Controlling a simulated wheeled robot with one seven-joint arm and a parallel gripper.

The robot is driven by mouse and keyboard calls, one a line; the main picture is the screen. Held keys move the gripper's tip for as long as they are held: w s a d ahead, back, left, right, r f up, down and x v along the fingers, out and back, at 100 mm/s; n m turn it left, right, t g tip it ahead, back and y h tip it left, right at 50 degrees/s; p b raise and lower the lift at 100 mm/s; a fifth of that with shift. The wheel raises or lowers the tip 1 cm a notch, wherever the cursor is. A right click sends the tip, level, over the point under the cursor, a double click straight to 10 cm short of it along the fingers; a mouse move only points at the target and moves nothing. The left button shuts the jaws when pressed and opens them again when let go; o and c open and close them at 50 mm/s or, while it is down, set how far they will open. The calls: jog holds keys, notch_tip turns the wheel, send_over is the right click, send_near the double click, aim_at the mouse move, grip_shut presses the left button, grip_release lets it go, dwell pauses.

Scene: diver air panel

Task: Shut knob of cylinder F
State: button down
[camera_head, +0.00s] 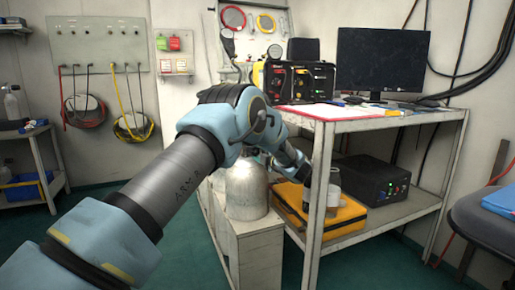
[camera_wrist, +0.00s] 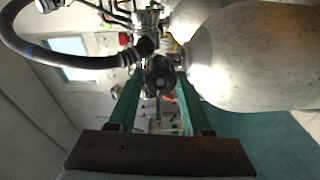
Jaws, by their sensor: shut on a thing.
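In the wrist view, my gripper (camera_wrist: 158,78) has its two green fingers on either side of a round black knob (camera_wrist: 160,70), shut on it. The knob sits on a valve beside the neck of a grey metal cylinder (camera_wrist: 255,60). No letter F can be read on the cylinder or knob. In the head view, a grey cylinder (camera_head: 247,190) stands behind my arm, its top partly covered. My gripper and the knob cannot be made out there, as my arm blocks them.
A thick black hose (camera_wrist: 60,58) curves close to the valve in the wrist view. A metal-framed table (camera_head: 330,125) with a monitor (camera_head: 382,62) stands right of my arm. Its lower shelf holds a yellow case (camera_head: 340,215) and a black box (camera_head: 365,178). Green floor is free at left.

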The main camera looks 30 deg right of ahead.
jog(key=m+p, duration=0.2)
jog(key=m, duration=0.2)
jog(key=shift+p, duration=0.35)
jog(key=m+p, duration=0.1)
jog(key=m, duration=0.3)
jog(key=shift+y+p, duration=0.3)
jog(key=shift+p, duration=0.1)
jog(key=m+p, duration=0.2)
jog(key=m, duration=0.2)
jog(key=shift+a+f, duration=0.1)
jog(key=shift+f, duration=0.05)
jog(key=m+p, duration=0.1)
jog(key=m, duration=0.3)
jog(key=m+p, duration=0.1)
jog(key=m, duration=0.2)
jog(key=shift+m+t, duration=0.3)
jog(key=m+p, duration=0.1)
jog(key=m, duration=0.3)
jog(key=shift+a+f+m, duration=0.1)
jog(key=shift+m, duration=0.3)
jog(key=m, duration=0.4)
jog(key=shift+m+p, duration=0.3)
jog(key=shift+p, duration=0.05)
jog(key=shift+m, duration=2)
jog(key=shift+p, duration=0.3)
